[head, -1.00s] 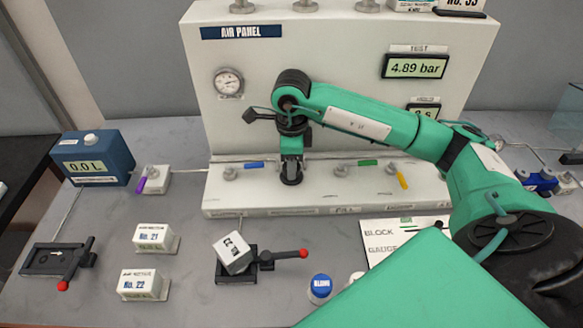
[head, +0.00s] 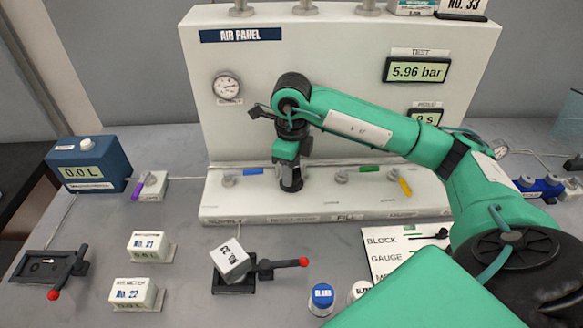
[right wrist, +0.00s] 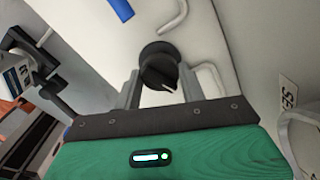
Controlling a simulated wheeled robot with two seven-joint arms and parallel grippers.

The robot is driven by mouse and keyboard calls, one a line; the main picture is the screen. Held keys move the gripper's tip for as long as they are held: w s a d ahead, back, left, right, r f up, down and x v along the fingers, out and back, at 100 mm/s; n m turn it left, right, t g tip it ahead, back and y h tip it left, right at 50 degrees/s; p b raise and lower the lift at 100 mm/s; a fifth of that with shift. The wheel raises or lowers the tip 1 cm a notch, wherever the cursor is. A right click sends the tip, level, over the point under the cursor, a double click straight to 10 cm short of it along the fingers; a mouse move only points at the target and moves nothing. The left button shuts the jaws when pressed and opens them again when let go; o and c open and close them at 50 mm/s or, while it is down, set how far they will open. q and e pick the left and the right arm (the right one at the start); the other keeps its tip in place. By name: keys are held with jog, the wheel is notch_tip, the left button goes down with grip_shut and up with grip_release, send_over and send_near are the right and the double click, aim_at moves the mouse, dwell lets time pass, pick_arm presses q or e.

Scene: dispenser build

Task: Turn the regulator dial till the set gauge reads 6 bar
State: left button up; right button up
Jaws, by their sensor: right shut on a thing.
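The regulator dial, a black knob (right wrist: 159,62) with a white pointer mark, sits on the panel's front ledge; in the head view it is mostly hidden by my gripper. My right gripper (head: 290,170) reaches down onto it, and in the right wrist view its two fingers (right wrist: 160,85) are shut on the knob from both sides. The digital display (head: 418,71) under a "TEST" label reads 5.96 bar. A round needle gauge (head: 228,86) is at the panel's left; its numbers and small label are too small to read. My left gripper is not in view.
Blue (head: 248,171), green (head: 369,169) and yellow (head: 405,187) valve levers flank the dial on the ledge. A block marked 23 (head: 231,262) sits tilted in a black clamp with a red-tipped lever. Blocks No. 21 (head: 150,246) and No. 22 (head: 136,294) stand front left.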

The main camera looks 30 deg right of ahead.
jog(key=shift+r, duration=0.1)
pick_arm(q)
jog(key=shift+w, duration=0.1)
pick_arm(e)
jog(key=o, duration=1)
notch_tip(320, 180, up, 8)
jog(key=shift+b, duration=0.35)
pick_arm(q)
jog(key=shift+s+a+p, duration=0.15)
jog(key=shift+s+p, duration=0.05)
jog(key=shift+p, duration=0.1)
pick_arm(e)
notch_tip(320, 180, up, 6)
jog(key=shift+f, duration=0.15)
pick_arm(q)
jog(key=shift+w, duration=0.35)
